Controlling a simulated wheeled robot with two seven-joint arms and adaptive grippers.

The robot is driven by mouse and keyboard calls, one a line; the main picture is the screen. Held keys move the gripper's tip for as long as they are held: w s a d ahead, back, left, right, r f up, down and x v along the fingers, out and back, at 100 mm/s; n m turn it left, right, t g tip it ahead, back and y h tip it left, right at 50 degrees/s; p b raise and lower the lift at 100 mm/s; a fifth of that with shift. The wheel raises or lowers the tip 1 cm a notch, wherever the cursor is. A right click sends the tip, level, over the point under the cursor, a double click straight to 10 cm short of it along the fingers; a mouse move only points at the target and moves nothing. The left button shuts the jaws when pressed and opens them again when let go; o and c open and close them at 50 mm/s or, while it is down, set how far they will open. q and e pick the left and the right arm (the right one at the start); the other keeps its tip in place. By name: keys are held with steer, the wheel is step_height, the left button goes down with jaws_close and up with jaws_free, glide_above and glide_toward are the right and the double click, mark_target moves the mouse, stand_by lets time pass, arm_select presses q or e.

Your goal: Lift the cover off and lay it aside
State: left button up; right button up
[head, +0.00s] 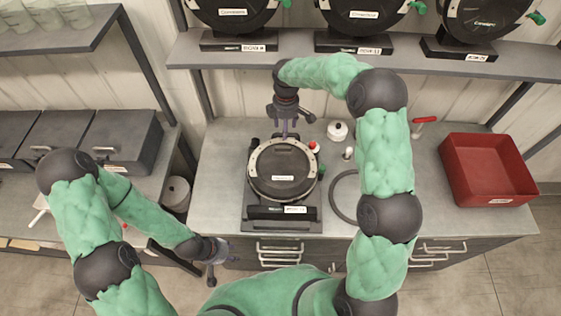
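The seed meter (282,213) stands on the workbench, on a dark base with a white label at its front. Its round dark cover (283,169) sits on it inside a light metal ring. A red knob (314,146) and a green part show at its right edge. My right gripper (296,124) is just behind the far edge of the cover, fingers spread and apparently empty; whether it touches the meter cannot be told. My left gripper (217,265) is open and empty, low in front of the bench, left of and nearer than the meter.
A red bin (487,168) stands at the bench's right. A white round pot (337,131), a red-handled tool (424,122) and a black ring (342,197) lie between. Several similar meters stand on the shelf (390,60) above. Bench surface left of the meter is clear.

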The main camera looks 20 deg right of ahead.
mark_target(283, 164)
steer(key=f, duration=0.5)
steer(key=shift+s+p, duration=0.2)
steer(key=shift+p, duration=0.1)
steer(key=shift+f, duration=0.15)
steer(key=f, duration=0.1)
steer(key=a+f, duration=0.1)
steer(key=f, duration=0.1)
steer(key=f+p, duration=0.1)
steer(key=shift+a+f, duration=0.25)
steer(key=shift+f, duration=0.3)
jaws_close()
